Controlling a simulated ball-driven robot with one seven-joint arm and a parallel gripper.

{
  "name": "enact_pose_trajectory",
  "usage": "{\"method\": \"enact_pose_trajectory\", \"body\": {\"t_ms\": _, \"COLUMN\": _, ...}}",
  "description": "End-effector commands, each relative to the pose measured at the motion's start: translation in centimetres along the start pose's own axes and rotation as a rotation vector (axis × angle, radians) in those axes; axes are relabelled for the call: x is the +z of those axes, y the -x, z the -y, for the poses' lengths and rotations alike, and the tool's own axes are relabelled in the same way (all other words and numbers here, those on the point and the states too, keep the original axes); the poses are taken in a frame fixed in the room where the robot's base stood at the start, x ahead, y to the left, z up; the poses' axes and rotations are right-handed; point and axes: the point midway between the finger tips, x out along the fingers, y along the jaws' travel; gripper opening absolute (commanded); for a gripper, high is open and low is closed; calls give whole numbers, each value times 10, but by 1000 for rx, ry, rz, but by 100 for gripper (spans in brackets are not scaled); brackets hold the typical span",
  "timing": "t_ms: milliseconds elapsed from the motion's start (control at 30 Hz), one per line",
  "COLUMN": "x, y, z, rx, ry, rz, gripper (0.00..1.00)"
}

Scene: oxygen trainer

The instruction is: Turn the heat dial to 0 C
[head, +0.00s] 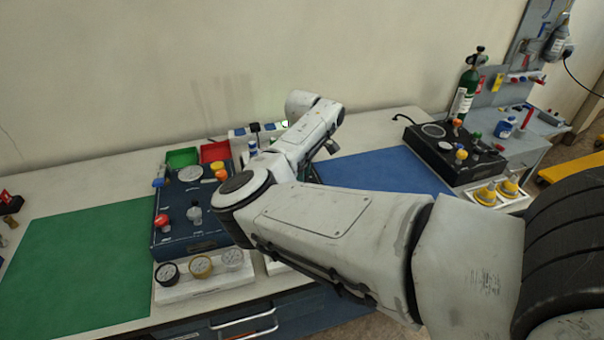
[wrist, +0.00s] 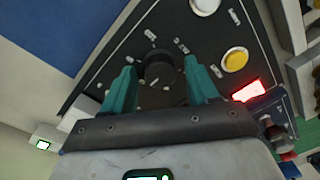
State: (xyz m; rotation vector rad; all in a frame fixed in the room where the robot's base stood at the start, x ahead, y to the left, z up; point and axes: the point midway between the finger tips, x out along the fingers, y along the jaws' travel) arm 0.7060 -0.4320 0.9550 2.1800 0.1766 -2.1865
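A round black dial (wrist: 157,68) stands on a dark control panel (wrist: 110,75) in the wrist view, with small white labels around it. I take it for the heat dial; its labels are too small to read. My gripper (wrist: 159,64) has its two teal fingers apart, one on each side of the dial. A narrow gap shows beside the right finger; contact at the left finger is unclear. A red lit display (wrist: 248,91) and a yellow button (wrist: 235,60) are right of the dial. In the head view my arm hides the gripper and the dial.
In the head view, a blue gauge panel (head: 180,236) and a tray with several gauges (head: 200,290) lie near my elbow. A green mat (head: 75,260) is at left, a blue mat (head: 385,170) behind my arm. A black unit (head: 440,150) and green cylinder (head: 466,85) stand at right.

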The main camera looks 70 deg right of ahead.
Motion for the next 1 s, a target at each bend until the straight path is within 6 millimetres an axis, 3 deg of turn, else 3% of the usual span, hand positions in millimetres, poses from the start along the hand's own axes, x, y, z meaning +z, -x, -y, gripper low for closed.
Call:
{"method": "enact_pose_trajectory", "body": {"t_ms": 67, "x": 0, "y": 0, "z": 0, "rx": 0, "ry": 0, "rz": 0, "gripper": 51}}
{"method": "enact_pose_trajectory", "body": {"t_ms": 533, "x": 0, "y": 0, "z": 0, "rx": 0, "ry": 0, "rz": 0, "gripper": 7}}
{"method": "enact_pose_trajectory", "body": {"t_ms": 1000, "x": -1, "y": 0, "z": 0, "rx": -2, "ry": 126, "rz": 4, "gripper": 7}}
